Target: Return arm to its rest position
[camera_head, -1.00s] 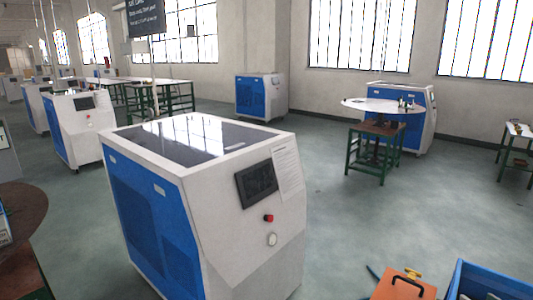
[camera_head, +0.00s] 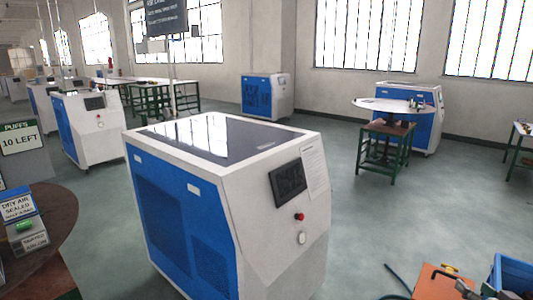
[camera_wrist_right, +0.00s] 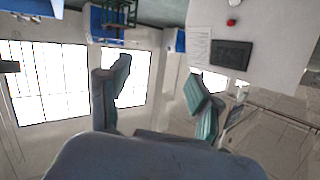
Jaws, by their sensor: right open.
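My right gripper (camera_wrist_right: 160,75) shows in the right wrist view with its two grey-green fingers spread apart and nothing between them. The wrist view is tilted or upside down, with a cabinet's screen and red button at the upper right and bright windows behind the fingers. My left gripper is not in view.
A blue and white generator cabinet (camera_head: 255,220) fills the middle front. A brown round table (camera_head: 55,222) with small items is at left. An orange case (camera_head: 436,290) and a blue bin (camera_head: 515,274) are at lower right. The floor right of the cabinet is open.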

